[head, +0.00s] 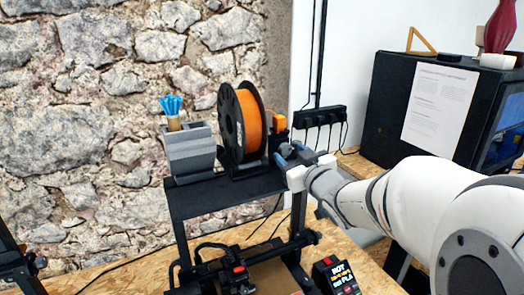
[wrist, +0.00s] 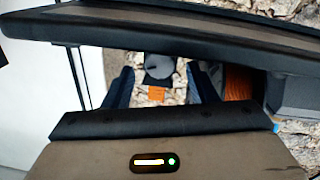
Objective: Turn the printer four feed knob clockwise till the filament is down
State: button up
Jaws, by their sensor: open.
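The printer (head: 176,215) is a black frame with an orange filament spool (head: 243,125) on its top shelf. An orange block (head: 277,122) shows just right of the spool. My gripper (head: 287,154) is beside the spool's right side, its blue fingers pointing toward the printer top. In the wrist view its dark blue fingers (wrist: 165,86) are apart. Between them appear a grey round part (wrist: 158,68), possibly the feed knob, and an orange patch (wrist: 157,89). I cannot tell whether the fingers touch it. The knob is not clearly visible in the head view, and no filament strand can be made out.
A grey bin (head: 190,152) with a cup of blue items stands left of the spool. A small display box (head: 338,277) sits low at the right. A black power strip (head: 320,117) is behind my gripper. A large black enclosure (head: 420,110) stands at right.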

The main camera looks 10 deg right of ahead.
jog(key=shift+w+a, duration=0.2)
jog(key=shift+w, duration=0.35)
jog(key=c, duration=0.9)
jog(key=shift+d, duration=0.15)
jog(key=shift+c, duration=0.4)
